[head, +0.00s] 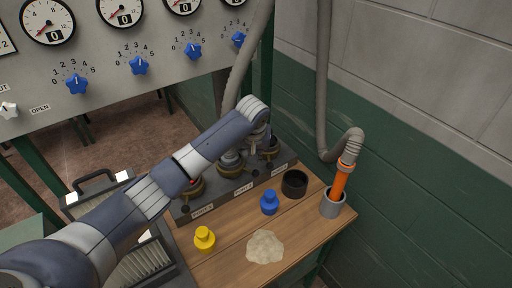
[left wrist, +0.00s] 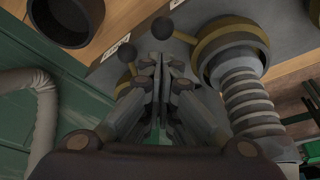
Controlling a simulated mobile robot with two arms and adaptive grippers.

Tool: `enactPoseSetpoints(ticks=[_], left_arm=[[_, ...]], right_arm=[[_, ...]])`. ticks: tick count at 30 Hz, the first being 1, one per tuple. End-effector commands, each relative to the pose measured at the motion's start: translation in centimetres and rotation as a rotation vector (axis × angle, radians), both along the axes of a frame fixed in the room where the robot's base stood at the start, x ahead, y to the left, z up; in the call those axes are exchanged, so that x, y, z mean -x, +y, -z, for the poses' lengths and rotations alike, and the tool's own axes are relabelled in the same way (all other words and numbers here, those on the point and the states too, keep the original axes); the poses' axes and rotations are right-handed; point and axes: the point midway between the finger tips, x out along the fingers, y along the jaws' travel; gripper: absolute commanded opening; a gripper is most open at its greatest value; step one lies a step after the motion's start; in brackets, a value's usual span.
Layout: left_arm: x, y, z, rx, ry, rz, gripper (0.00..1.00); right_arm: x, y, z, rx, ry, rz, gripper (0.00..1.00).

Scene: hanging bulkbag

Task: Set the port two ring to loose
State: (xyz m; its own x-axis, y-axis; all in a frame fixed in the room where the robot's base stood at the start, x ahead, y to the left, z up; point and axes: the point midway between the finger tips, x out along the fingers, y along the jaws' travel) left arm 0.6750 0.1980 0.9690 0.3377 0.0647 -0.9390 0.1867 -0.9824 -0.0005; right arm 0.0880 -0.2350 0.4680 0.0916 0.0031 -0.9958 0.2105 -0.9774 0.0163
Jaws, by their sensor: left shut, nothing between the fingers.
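The port two ring (head: 231,172) is a brass collar around a grey fitting, above the middle label on the grey manifold. My left forearm partly covers it in the head view. In the left wrist view a brass ring (left wrist: 212,42), probably the same one, circles a ribbed grey hose and has a lever with a dark ball. My left gripper (left wrist: 160,62) is shut and empty, left of that ring and apart from it in the picture. Another brass ring (left wrist: 125,85) is mostly hidden behind the fingers. My right gripper is in neither view.
The wooden bench holds a blue bottle (head: 269,203), yellow bottle (head: 204,239), black cup (head: 295,184), powder pile (head: 265,247) and grey holder (head: 332,204) with an orange nozzle (head: 341,181). A panel (head: 110,75) with dials and blue knobs stands behind.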

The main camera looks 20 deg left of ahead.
Motion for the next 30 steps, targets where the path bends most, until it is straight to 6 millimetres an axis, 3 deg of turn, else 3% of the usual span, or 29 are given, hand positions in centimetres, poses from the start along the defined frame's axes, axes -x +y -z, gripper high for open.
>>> enactPoseSetpoints(ticks=[3, 10, 30], left_arm=[[-0.6, 0.1, 1.6, -0.001, 0.001, 0.000, 0.00], [-1.2, 0.2, 3.3, 0.000, -0.001, -0.001, 0.00], [-2.1, 0.2, 3.8, 0.001, -0.002, 0.036, 0.00]], right_arm=[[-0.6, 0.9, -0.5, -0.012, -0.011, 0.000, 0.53], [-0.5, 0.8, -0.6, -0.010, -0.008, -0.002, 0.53], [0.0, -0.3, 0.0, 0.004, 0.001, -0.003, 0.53]])
